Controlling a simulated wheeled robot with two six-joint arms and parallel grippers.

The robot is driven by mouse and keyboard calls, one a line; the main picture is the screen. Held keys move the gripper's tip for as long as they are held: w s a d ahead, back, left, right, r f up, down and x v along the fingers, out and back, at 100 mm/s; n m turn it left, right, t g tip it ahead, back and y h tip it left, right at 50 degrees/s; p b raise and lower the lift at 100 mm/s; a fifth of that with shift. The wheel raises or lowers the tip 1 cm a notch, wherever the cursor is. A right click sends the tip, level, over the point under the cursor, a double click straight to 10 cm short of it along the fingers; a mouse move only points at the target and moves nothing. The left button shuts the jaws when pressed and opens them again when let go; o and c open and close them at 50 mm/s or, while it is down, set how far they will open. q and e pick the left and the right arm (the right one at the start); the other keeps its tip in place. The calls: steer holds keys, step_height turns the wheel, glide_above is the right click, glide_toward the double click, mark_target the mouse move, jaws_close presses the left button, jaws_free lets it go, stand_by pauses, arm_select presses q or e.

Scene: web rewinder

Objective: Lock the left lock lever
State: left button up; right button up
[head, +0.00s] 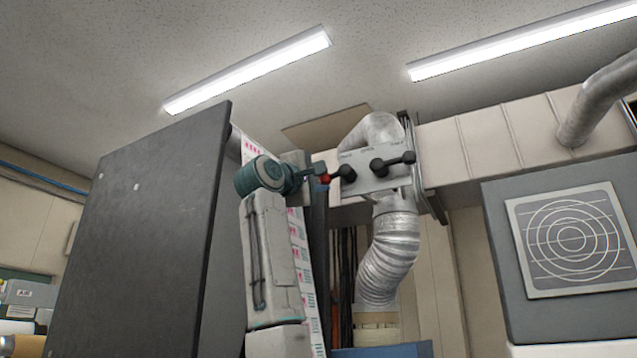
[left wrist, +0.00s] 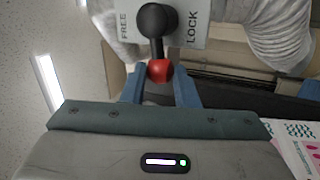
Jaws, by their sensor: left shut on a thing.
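The left lock lever (head: 345,173) is a black handle with a red knob on a pale panel (head: 366,182). In the head view it points left from its hub. In the left wrist view the lever (left wrist: 156,22) runs down from its hub to the red knob (left wrist: 160,70), with "FREE" printed to its left and "LOCK" to its right. My left gripper (head: 322,178) is shut on the red knob; its blue fingers (left wrist: 160,82) stand on both sides of it. My right gripper is not in view.
A second black lever (head: 394,162) on the same panel points right. A silver duct (head: 390,255) hangs below the panel. A large dark panel (head: 145,220) stands at left, with a printed web (head: 301,262) beside my arm. A grey cabinet (head: 492,235) is at right.

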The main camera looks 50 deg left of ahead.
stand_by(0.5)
arm_select(q)
steer(key=o, duration=1)
steer(key=shift+w+f, duration=0.1)
steer(key=shift+w, duration=0.05)
steer(key=b+v, duration=0.5)
steer(key=v, duration=0.5)
steer(key=shift+s+b, duration=0.35)
steer(key=shift+s, duration=0.05)
steer(key=shift+d+f, duration=0.1)
steer(key=shift+f, duration=0.05)
